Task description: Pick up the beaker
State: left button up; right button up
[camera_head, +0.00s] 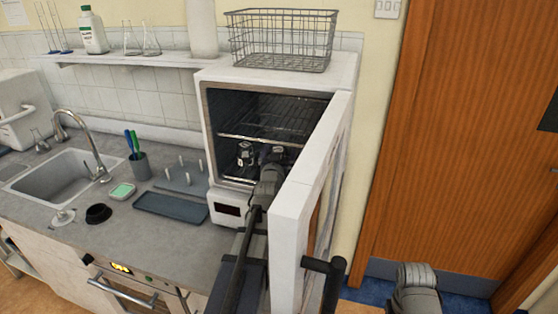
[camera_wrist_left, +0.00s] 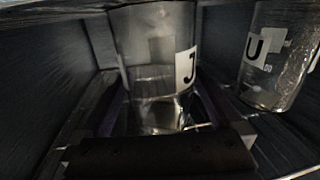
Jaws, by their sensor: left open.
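A clear glass beaker with a white label marked J (camera_wrist_left: 150,50) stands inside the open oven-like cabinet. It fills the middle of the left wrist view. A second glass beaker marked U (camera_wrist_left: 278,62) stands to its right. My left gripper (camera_wrist_left: 160,108) is open, with one finger on each side of the J beaker's lower part. I cannot tell whether the fingers touch the glass. In the head view my left gripper (camera_head: 262,160) reaches into the cabinet, where small details are hard to make out.
The cabinet (camera_head: 226,190) has wire shelves, and its white door (camera_head: 300,200) stands open close to the right of my left arm. A wire basket (camera_head: 281,40) sits on top. A grey tray (camera_head: 170,207), a pen cup (camera_head: 139,166) and a sink (camera_head: 60,177) lie left.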

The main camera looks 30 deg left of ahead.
pick_arm(q)
jog(key=shift+a, duration=0.25)
jog(key=shift+d+r, duration=0.1)
jog(key=shift+d, duration=0.15)
jog(key=shift+c, duration=0.9)
jog(key=shift+a, duration=0.15)
jog(key=c, duration=1.2)
